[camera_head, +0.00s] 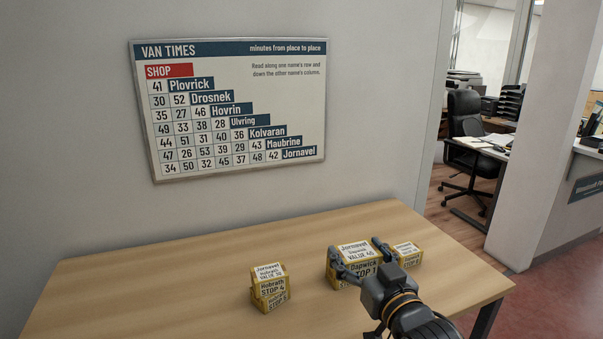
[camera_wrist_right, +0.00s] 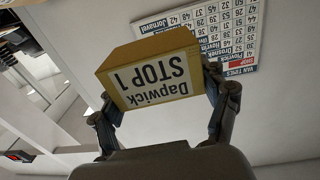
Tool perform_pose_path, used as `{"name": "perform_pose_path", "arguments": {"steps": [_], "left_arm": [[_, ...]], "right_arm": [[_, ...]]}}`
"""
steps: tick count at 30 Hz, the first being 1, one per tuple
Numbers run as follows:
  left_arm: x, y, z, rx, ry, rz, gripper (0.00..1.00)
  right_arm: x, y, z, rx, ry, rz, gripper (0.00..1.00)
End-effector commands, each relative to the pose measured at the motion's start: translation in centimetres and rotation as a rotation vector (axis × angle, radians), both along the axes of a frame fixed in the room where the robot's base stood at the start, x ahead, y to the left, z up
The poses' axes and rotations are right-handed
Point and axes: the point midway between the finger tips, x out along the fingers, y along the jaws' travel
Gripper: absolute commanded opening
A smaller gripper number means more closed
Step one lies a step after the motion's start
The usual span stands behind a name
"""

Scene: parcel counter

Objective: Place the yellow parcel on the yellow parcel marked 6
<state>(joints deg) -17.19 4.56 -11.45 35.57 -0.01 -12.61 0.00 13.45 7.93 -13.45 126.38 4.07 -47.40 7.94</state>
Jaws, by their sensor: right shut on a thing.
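A yellow parcel (camera_head: 342,282) labelled Dapwick STOP 1 is between the fingers of my right gripper (camera_head: 363,258). It has a white top label reading Jornavel, Dapwick, VALUE 40. The wrist view shows the same parcel (camera_wrist_right: 150,75) upside down, with a finger on each side. Another yellow parcel (camera_head: 408,250) is just right of the gripper, partly hidden by it; its front seems to read STOP 6, but the print is small. I cannot tell whether the held parcel touches the table or something under it. My left gripper is not in view.
Two small yellow parcels (camera_head: 269,285) seem stacked on the wooden table (camera_head: 150,290), left of the gripper; the upper reads Hobrath STOP 4. The table's left part is clear. A VAN TIMES board (camera_head: 235,105) hangs on the wall behind.

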Motion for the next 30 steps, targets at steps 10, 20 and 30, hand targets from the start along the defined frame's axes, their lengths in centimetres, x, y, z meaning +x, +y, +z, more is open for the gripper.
{"name": "perform_pose_path", "arguments": {"steps": [10,20,30], "left_arm": [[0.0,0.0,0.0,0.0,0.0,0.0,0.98],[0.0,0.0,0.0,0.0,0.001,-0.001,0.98],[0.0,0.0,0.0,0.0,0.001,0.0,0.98]], "right_arm": [[-7.0,-3.6,-8.3,0.001,0.007,-0.155,0.38],[-12.0,-5.9,-11.5,-0.001,0.0,-0.244,0.38],[-9.3,-4.9,-9.6,-0.001,-0.013,-0.201,0.38]]}}
